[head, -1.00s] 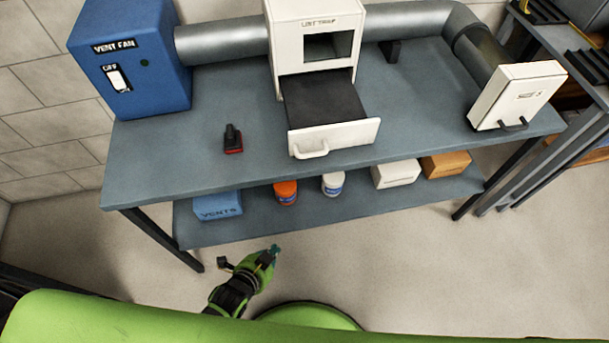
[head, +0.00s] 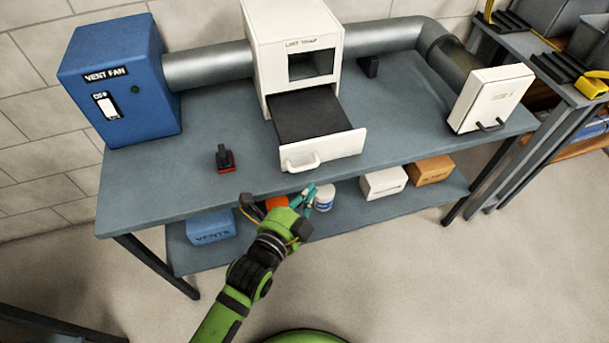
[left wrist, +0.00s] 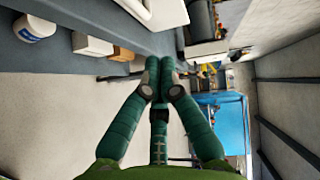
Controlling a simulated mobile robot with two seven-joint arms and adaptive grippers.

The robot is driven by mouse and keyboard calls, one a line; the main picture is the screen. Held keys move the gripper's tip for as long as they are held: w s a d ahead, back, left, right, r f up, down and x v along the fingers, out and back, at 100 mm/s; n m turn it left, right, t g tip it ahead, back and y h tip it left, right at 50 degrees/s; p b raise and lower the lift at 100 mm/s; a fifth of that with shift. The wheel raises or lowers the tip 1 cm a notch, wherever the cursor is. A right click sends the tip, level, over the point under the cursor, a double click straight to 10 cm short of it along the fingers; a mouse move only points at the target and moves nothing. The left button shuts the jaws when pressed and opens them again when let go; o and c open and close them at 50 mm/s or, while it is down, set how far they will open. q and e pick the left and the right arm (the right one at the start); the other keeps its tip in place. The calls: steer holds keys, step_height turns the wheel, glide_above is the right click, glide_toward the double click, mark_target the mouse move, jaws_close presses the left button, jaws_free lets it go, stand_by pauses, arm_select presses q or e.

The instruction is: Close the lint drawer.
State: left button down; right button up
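The lint drawer (head: 338,148) is pulled out of the white lint trap box (head: 262,55) on the bench, its dark inside showing. A white handle (head: 301,164) sits on the left of its front panel. My left gripper (head: 309,194) is in front of and below the drawer, near the bench's front edge, apart from the handle. In the left wrist view its teal fingers (left wrist: 161,75) are drawn together at the tips with nothing between them. A white panel, likely the drawer front (left wrist: 168,12), shows at the top there. My right gripper is not in view.
The bench (head: 400,130) also carries a blue vent fan box (head: 140,85), a small black-and-red object (head: 225,160) and a white hatch (head: 492,98) on the right. Below are a blue box (head: 208,228), a white jar (head: 324,198) and other boxes. Open floor lies in front.

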mark_target(314, 164)
arm_select(q)
steer(key=w, duration=0.3)
steer(key=w+f, duration=0.1)
steer(key=w, duration=0.1)
steer(key=shift+a, duration=0.3)
steer(key=shift+f, duration=0.1)
steer(key=shift+w, duration=0.1)
